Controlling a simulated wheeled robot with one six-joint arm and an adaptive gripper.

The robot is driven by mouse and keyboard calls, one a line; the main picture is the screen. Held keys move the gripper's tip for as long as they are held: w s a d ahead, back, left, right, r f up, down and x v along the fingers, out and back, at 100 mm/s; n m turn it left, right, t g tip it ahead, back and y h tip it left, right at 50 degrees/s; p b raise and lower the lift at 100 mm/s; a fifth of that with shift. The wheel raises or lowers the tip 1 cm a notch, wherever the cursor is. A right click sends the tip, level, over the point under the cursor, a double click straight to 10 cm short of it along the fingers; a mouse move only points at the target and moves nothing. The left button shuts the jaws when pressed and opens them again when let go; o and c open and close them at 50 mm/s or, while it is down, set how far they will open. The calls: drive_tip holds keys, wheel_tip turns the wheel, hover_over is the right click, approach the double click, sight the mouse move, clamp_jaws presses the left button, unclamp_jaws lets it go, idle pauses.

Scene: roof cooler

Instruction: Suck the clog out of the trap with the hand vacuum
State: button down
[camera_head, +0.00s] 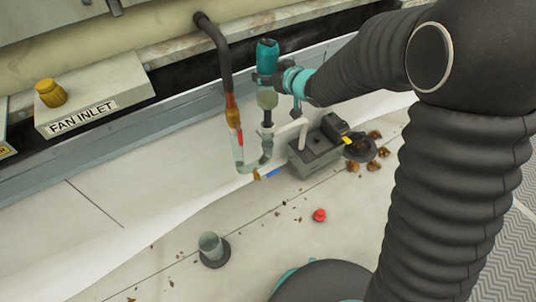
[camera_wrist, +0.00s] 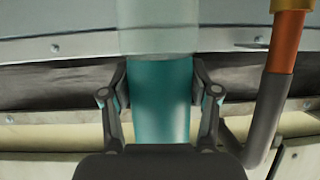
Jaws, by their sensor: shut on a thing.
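My gripper (camera_head: 265,78) is shut on the teal body of the hand vacuum (camera_head: 267,52). In the wrist view my gripper's fingers (camera_wrist: 160,92) clasp both sides of the teal vacuum (camera_wrist: 160,105), with its clear bowl above. In the head view the vacuum is upright, its cloudy bowl and dark nozzle pointing down at the open right leg of the clear U-shaped trap (camera_head: 250,167). I cannot tell whether the nozzle is inside or just above that leg. The trap's left leg joins a dark drain pipe (camera_head: 222,62) through an amber section.
A red cap (camera_head: 319,215) and a clear cup (camera_head: 210,246) on a dark base stand on the littered pale roof. A grey box (camera_head: 315,155) and a dark round dish (camera_head: 361,148) with leaves lie right of the trap. The fan inlet housing (camera_head: 95,97) is at left.

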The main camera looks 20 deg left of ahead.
sight(268, 57)
drive_tip(key=shift+r, duration=0.2)
drive_tip(key=shift+r+p, duration=2)
drive_tip(key=shift+r, duration=0.45)
